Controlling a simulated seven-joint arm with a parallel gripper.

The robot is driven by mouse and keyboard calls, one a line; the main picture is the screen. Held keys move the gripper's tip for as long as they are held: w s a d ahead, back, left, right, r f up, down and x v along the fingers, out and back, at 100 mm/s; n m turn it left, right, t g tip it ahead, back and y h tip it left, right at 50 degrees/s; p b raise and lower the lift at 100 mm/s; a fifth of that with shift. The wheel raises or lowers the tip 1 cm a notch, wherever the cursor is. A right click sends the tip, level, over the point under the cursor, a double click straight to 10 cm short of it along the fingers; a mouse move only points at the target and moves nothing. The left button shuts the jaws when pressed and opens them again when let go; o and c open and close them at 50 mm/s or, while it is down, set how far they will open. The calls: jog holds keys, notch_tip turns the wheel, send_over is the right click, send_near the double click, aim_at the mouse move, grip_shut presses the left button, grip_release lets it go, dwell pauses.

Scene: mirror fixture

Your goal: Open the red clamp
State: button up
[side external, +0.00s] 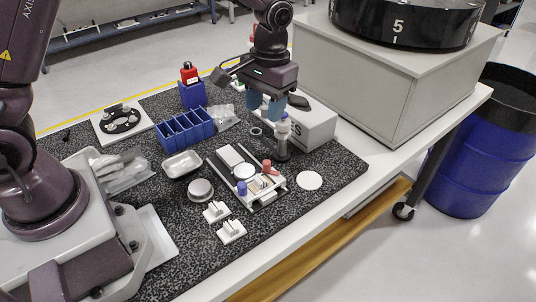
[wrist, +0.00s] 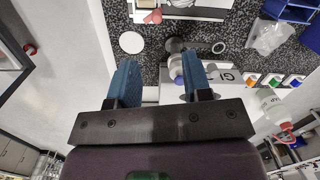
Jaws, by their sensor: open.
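The red clamp (side external: 267,166) stands at the right end of a pale fixture (side external: 271,199) on the speckled mat. A blue clamp (side external: 241,188) is on the fixture's near side. My gripper (side external: 264,106) points down, above and behind the fixture, apart from the red clamp. Its blue fingers (wrist: 158,64) are apart with nothing held between them. Whether the clamp is open or closed is too small to tell.
A bottle-like cylinder on a dark post (side external: 283,146) stands close to my fingers, before a white box (side external: 313,125). A white disc (side external: 309,180) lies right of the fixture. Blue bins (side external: 186,130), a metal tray (side external: 182,164) and small white blocks (side external: 231,232) are around it.

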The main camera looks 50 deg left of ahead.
aim_at(267, 161)
jog(key=shift+n+t, duration=0.5)
jog(key=shift+n, duration=0.4)
notch_tip(267, 161, down, 14)
jog(key=shift+d+f, duration=0.1)
jog(key=shift+f, duration=0.05)
grip_shut()
